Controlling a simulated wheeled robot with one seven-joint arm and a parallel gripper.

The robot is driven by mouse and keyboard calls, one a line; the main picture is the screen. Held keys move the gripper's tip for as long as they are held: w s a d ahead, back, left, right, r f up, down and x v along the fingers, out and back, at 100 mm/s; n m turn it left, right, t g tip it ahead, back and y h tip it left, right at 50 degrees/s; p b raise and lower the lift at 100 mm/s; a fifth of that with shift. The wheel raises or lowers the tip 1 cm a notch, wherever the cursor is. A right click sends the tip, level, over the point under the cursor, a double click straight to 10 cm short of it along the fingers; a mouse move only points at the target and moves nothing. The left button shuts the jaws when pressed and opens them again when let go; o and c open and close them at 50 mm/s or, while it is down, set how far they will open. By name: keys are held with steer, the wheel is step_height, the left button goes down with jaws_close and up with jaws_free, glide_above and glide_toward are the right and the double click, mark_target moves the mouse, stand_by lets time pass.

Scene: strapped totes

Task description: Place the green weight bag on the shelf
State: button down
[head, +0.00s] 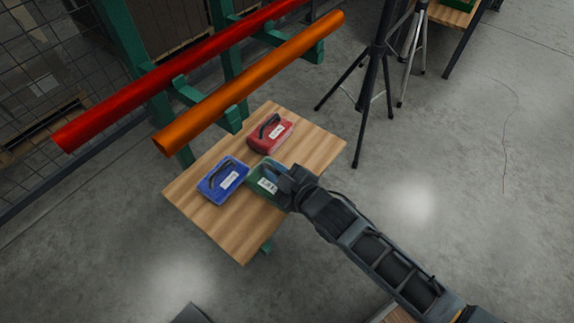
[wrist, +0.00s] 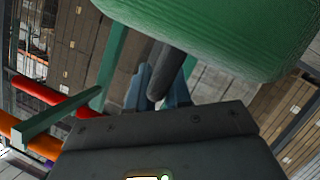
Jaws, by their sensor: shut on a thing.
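The green weight bag (head: 265,181) shows in the head view over the wooden shelf board (head: 225,240), just right of a blue bag. My gripper (head: 285,183) is at its right side and hides part of it. In the wrist view the green bag (wrist: 215,35) fills the top right. There my gripper (wrist: 160,88) is shut, its two bluish fingers on either side of the bag's dark handle (wrist: 163,75). I cannot tell whether the bag touches the board or hangs just above it.
A blue bag (head: 222,180) and a red bag (head: 270,134) lie on the board. A red pipe (head: 170,80) and an orange pipe (head: 250,82) run on a green rack beyond it. A black tripod (head: 375,60) stands behind right. The board's front part is bare.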

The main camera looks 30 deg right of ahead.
mark_target(255, 193)
steer(key=a+f+b, duration=0.1)
steer(key=a, duration=0.1)
steer(key=w+a+f+b, duration=0.1)
steer(key=a, duration=0.1)
steer(key=w+a+f+b, duration=0.1)
steer(key=b, duration=0.1)
steer(key=shift+w+a+f, duration=0.25)
steer(key=shift+a+f, duration=0.05)
steer(key=shift+a, duration=0.1)
steer(key=shift+f+b, duration=1.15)
steer(key=shift+f, duration=0.75)
steer(key=shift+f, duration=0.15)
steer(key=c, duration=1.1)
jaws_free()
steer(key=shift+s, duration=0.1)
steer(key=shift+o, duration=0.2)
steer(key=p+v, duration=0.3)
steer(key=v, duration=0.9)
